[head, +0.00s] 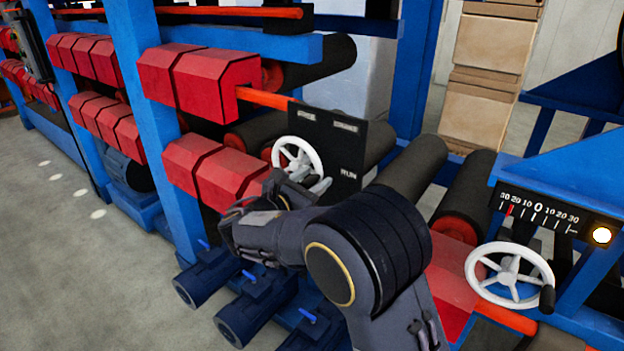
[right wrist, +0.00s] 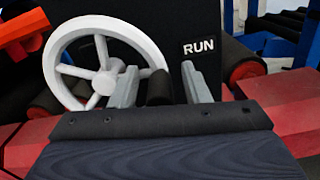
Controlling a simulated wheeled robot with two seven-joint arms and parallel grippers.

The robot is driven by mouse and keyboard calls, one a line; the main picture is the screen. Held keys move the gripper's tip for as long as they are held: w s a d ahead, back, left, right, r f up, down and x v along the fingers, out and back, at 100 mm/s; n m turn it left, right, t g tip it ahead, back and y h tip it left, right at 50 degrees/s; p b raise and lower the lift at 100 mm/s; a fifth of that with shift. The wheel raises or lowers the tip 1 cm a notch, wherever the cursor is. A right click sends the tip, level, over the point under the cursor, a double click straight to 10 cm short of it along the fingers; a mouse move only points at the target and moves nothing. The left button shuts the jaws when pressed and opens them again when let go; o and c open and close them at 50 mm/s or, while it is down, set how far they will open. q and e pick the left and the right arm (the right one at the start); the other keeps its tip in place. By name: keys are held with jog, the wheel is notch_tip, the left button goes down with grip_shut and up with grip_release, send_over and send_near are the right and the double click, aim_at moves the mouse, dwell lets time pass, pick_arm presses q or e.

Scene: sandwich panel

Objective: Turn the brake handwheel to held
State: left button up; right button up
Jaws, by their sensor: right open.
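The brake handwheel (head: 298,157) is a white spoked wheel in front of a black panel (head: 335,138). The panel has white labels; one reads RUN, one at upper left looks like FREE, and the third is hard to read. In the right wrist view the handwheel (right wrist: 100,68) fills the left, with a black knob (right wrist: 158,88) at its lower right rim. My right gripper (head: 318,186) is at the wheel's lower right. In the right wrist view its two grey fingers (right wrist: 160,78) are apart, one on each side of the knob; contact cannot be told. My left gripper is out of view.
A second white handwheel (head: 510,279) with a black knob stands at the right, below a black scale (head: 540,207) and a lit lamp (head: 601,235). Red blocks (head: 205,170), dark rollers and blue frame posts surround the panel. Open grey floor lies at lower left.

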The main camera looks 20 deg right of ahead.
grip_shut()
jog(key=shift+f, duration=0.1)
jog(key=shift+f+m+b, duration=0.25)
jog(key=shift+m+b, duration=0.05)
jog(key=shift+b, duration=0.25)
jog(key=w+a+f+m+b, duration=0.4)
jog(key=w+f+m+b, duration=0.1)
jog(key=m+b, duration=1.2)
jog(key=shift+f+m+b, duration=0.3)
jog(key=shift+f+b, duration=0.45)
jog(key=shift+b, duration=0.05)
